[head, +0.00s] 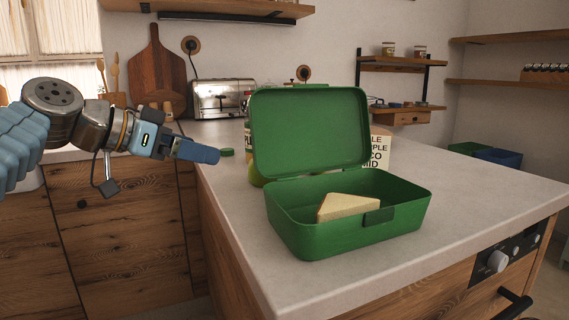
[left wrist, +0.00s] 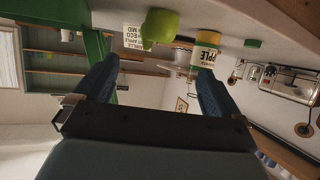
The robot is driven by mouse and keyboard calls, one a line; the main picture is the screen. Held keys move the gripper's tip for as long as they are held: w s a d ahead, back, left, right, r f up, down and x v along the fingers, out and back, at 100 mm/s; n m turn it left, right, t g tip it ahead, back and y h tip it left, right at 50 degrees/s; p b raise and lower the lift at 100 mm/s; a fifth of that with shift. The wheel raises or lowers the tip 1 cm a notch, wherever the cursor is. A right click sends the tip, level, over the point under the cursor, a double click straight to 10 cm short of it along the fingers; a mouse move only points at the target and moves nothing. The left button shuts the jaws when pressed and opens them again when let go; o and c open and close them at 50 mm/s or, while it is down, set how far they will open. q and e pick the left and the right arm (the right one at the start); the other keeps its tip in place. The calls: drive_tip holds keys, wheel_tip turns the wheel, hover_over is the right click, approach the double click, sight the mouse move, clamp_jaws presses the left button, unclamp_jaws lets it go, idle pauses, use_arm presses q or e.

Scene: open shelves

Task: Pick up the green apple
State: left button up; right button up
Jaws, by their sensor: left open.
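The green apple (left wrist: 160,26) shows in the left wrist view near the top, on the counter between a carton and a jar. In the head view only a sliver of the apple (head: 256,177) shows at the left edge of the green lunch box (head: 345,235); the rest is hidden behind the box. My left gripper (head: 205,153) is open and empty, left of the box and apart from the apple. In the left wrist view its two fingers (left wrist: 154,88) are spread, with the apple beyond them. My right gripper is in neither view.
The lunch box stands open with a sandwich (head: 348,206) inside; its raised lid (head: 310,132) blocks the view behind. A labelled jar (left wrist: 207,50) and a carton (head: 380,148) stand near the apple. A small green lid (head: 227,152) lies on the counter. The right countertop is clear.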

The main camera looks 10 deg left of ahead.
use_arm(q)
drive_tip(key=p, duration=0.1)
approach(253, 162)
drive_tip(key=x, duration=0.4)
drive_tip(key=shift+w+d, duration=0.2)
drive_tip(key=shift+d, duration=0.05)
drive_tip(key=p+x, duration=0.1)
drive_tip(key=x, duration=0.5)
drive_tip(key=shift+a, duration=0.1)
drive_tip(key=shift+c, duration=0.3)
drive_tip(key=shift+s, duration=0.1)
drive_tip(key=c, duration=1.2)
drive_tip(key=shift+o, duration=0.2)
